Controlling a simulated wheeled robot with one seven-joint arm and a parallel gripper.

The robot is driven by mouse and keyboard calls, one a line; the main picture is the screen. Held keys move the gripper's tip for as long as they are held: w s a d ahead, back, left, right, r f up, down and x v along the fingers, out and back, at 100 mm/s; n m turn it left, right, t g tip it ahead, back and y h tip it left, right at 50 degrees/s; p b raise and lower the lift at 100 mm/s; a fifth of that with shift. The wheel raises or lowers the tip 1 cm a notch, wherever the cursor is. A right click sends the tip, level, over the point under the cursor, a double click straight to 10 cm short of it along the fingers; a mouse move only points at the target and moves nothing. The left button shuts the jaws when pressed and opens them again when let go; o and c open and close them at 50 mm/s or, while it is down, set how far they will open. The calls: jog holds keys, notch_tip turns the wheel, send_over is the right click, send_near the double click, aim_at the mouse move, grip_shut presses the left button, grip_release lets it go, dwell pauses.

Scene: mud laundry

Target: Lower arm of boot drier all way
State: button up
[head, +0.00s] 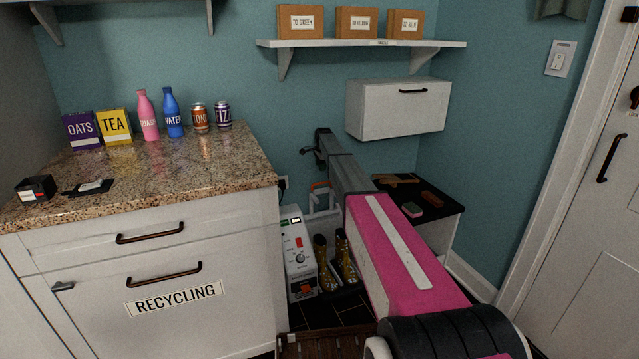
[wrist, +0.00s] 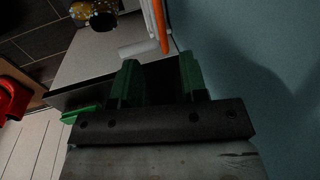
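The boot drier (head: 298,255) is a white unit with a dial and a red-orange part, on the floor between the counter and the low black-topped bench. A white looped frame with an orange-red bar (head: 321,186) stands up at its back, seemingly its arm. Boots with yellow-brown patterning (head: 343,258) stand beside the unit. In the wrist view, an orange bar (wrist: 158,25) and white rails show just beyond my gripper (wrist: 160,78). Its green fingers are apart, with nothing seen between them. Contact with the bar is not visible. The fingers cannot be made out in the head view.
The granite counter (head: 200,165) stands left, with bottles, cans and boxes on it. The black-topped bench (head: 440,207) is right of the drier and holds brushes. A white wall cabinet (head: 400,108) and shelf (head: 362,43) hang above. A red object (wrist: 10,100) shows in the wrist view.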

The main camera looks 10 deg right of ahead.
jog(key=f, duration=0.3)
jog(key=w+f, duration=0.1)
jog(key=f, duration=0.6)
jog(key=shift+w+a+f, duration=0.25)
jog(key=shift+w+f, duration=0.05)
jog(key=shift+w, duration=0.1)
grip_shut()
